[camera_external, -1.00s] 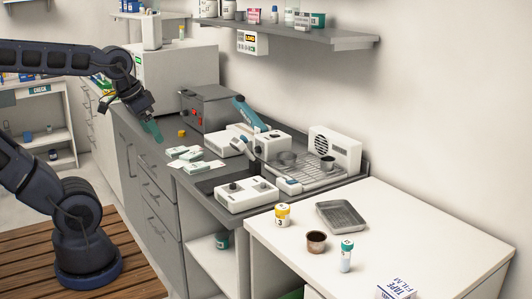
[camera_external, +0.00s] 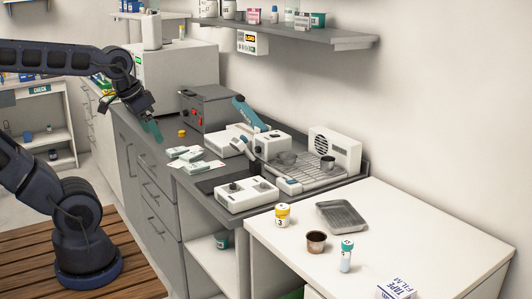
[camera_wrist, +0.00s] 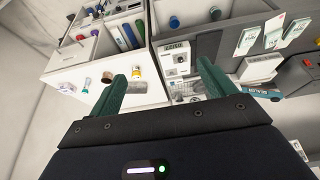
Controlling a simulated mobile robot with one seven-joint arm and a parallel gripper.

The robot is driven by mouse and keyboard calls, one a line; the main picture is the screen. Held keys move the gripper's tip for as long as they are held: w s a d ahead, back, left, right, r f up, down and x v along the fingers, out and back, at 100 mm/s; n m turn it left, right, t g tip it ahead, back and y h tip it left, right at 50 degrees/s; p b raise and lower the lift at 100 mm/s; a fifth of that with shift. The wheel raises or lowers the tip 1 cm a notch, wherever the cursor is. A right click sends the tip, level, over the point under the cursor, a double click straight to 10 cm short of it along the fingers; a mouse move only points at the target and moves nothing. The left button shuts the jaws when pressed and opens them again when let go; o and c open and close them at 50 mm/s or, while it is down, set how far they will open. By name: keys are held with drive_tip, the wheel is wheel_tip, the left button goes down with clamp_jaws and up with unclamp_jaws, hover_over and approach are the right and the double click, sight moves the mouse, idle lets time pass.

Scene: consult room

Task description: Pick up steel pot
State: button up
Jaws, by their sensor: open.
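I cannot clearly make out the pot in the wrist view. My gripper (camera_external: 152,131) is well to the left of the pot, above the counter's front-left edge. In the wrist view my gripper (camera_wrist: 163,80) has its two green fingers wide apart with nothing held between them.
White device boxes (camera_external: 247,194), card packets (camera_external: 187,153) and a grey box with red switches (camera_external: 207,108) crowd the counter. The white table (camera_external: 405,225) holds a metal tray (camera_external: 342,214), a brown cup (camera_external: 316,241) and bottles. A shelf (camera_external: 285,33) overhangs behind.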

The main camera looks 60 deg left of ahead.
drive_tip(key=shift+c, duration=0.7)
